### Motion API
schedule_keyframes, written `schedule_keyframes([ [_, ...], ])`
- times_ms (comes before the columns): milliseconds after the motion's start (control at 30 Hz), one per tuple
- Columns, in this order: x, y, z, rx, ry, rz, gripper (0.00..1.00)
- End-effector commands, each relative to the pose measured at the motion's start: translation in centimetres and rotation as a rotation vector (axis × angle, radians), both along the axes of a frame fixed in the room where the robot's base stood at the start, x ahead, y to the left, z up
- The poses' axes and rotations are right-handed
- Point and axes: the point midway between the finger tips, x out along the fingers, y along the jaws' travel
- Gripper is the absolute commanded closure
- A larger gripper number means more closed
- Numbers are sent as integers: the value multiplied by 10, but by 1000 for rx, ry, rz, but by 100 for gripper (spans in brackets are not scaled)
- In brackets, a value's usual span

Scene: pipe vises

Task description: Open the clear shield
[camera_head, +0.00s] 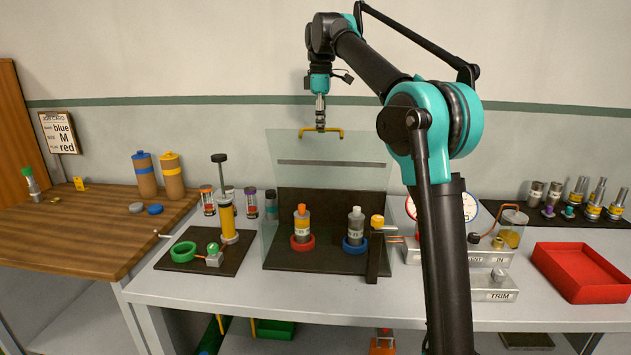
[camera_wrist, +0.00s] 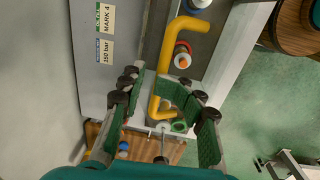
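The clear shield (camera_head: 350,147) is a see-through panel standing up at the middle of the bench, raised above the station, with a dark strip across it. Its yellow bar handle (camera_head: 336,133) is at the upper part; it also shows in the wrist view (camera_wrist: 182,35). My gripper (camera_head: 320,126) points down at the middle of the handle. In the wrist view its green-padded fingers (camera_wrist: 153,83) close around the bar from both sides; the fingertips hide a short part of it.
Under the shield, an orange-capped cylinder (camera_head: 302,222) and a grey-capped one (camera_head: 355,226) stand in red and blue rings. A yellow-topped post (camera_head: 377,222) is at the right front. A red tray (camera_head: 583,272) lies far right, a wooden table (camera_head: 90,225) left.

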Motion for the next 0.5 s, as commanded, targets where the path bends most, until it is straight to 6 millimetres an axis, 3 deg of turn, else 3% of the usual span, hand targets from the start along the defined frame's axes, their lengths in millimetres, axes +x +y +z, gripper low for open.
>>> schedule_keyframes([
  [500,-77,3,-42,0,0,2,69],
])
